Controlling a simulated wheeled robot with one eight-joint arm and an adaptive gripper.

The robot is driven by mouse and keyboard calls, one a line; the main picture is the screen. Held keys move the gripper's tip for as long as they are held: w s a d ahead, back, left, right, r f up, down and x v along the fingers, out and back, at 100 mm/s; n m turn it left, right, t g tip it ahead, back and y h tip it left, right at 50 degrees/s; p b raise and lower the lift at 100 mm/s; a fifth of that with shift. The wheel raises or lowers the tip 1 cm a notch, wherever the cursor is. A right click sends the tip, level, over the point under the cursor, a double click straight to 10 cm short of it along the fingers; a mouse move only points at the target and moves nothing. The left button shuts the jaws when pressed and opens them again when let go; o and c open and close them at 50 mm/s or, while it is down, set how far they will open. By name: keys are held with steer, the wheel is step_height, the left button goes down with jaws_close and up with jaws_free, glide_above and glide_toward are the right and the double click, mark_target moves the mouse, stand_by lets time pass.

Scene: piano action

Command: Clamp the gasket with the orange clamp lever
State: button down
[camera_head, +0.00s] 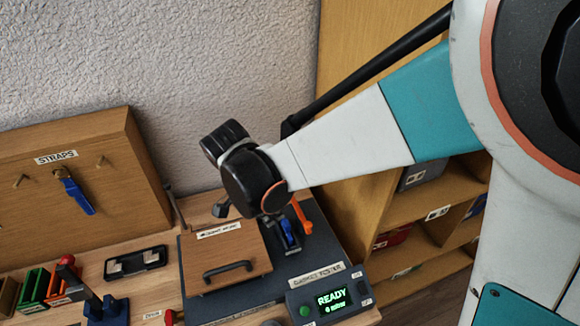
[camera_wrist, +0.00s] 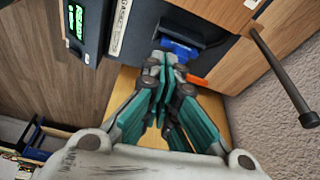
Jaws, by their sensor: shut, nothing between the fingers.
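The orange clamp lever (camera_head: 301,216) stands at the back right of the dark tester base, beside a blue part (camera_head: 289,234) in a dark slot. In the wrist view, the blue part (camera_wrist: 180,48) lies just beyond my fingertips, and a bit of the orange lever (camera_wrist: 197,80) shows to the right of my fingers, mostly hidden behind them. My gripper (camera_wrist: 170,60) is shut and empty, close to the blue part; I cannot tell whether it touches. In the head view, my wrist hides the fingers. I cannot make out the gasket clearly.
A wooden lid with a dark handle (camera_head: 228,271) lies left of the lever. A control box (camera_head: 330,298) showing READY stands in front. A strap board (camera_head: 82,190), a black tray (camera_head: 135,263) and coloured holders (camera_head: 45,287) are to the left. Wooden shelves (camera_head: 425,215) stand right.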

steer(key=b+x, duration=0.2)
steer(key=x, duration=0.2)
steer(key=w+d+b+x, duration=0.1)
steer(key=b+x, duration=0.1)
steer(key=x, duration=0.1)
steer(key=d+b+x, duration=0.1)
steer(key=b+x, duration=0.1)
steer(key=x, duration=0.2)
steer(key=shift+w+d+b, duration=0.15)
steer(key=shift+w+b, duration=0.25)
steer(key=shift+w, duration=0.05)
steer(key=shift+w+d+f, duration=0.1)
steer(key=shift+w+d, duration=0.1)
steer(key=shift+d, duration=0.2)
